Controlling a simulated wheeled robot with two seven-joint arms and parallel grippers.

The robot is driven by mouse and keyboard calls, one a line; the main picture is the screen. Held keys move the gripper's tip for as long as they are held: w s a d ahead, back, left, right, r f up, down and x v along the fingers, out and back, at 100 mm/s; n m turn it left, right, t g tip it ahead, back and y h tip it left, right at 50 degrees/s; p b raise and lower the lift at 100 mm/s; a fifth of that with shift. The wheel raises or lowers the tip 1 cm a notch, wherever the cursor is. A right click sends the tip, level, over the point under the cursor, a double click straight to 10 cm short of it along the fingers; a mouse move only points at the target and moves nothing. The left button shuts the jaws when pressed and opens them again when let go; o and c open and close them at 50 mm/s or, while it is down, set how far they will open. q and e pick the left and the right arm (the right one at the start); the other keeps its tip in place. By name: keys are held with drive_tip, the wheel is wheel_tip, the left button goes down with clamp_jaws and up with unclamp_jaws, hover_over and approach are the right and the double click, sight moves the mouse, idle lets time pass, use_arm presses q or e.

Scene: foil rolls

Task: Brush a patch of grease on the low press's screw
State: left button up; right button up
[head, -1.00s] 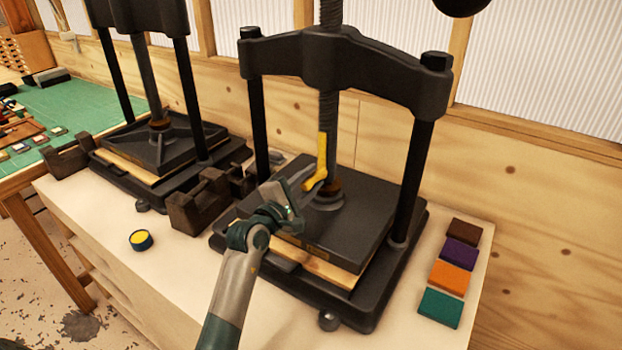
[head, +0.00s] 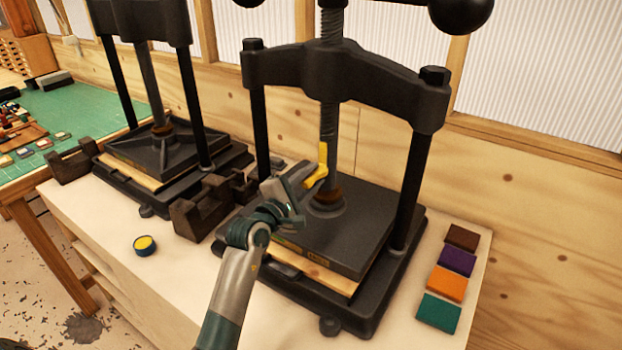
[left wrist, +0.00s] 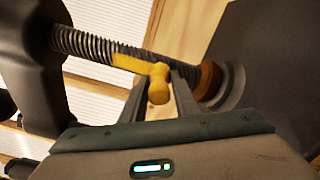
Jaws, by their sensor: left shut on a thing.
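A dark press (head: 345,75) stands at the middle of the head view, its threaded screw (head: 331,116) upright above a low platen (head: 352,228). My left gripper (head: 306,184) is shut on a yellow-ended tool (left wrist: 158,84), its tip between the fingers and close to the screw. A yellow strip (head: 323,154) lies along the screw just above that tip. It also shows in the left wrist view (left wrist: 127,61). I cannot tell whether the strip is grease or part of the tool. A small round tin (head: 145,245) with a yellow top stands left. My right gripper is out of view.
A second press (head: 165,152) stands at the left. Dark brown blocks (head: 203,208) sit between the presses. Several coloured blocks (head: 439,312) line the bench's right end. The bench top (head: 108,215) is clear around the tin.

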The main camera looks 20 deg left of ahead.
use_arm(q)
drive_tip(key=shift+r, duration=0.15)
drive_tip(key=shift+r+p, duration=1.35)
drive_tip(key=shift+r, duration=0.1)
drive_tip(key=shift+r+p, duration=0.55)
drive_tip(key=shift+r, duration=0.1)
drive_tip(key=shift+r+p, duration=0.7)
drive_tip(key=shift+r, duration=0.2)
drive_tip(key=shift+r, duration=0.1)
drive_tip(key=shift+r+p, duration=0.65)
drive_tip(key=shift+r, duration=0.75)
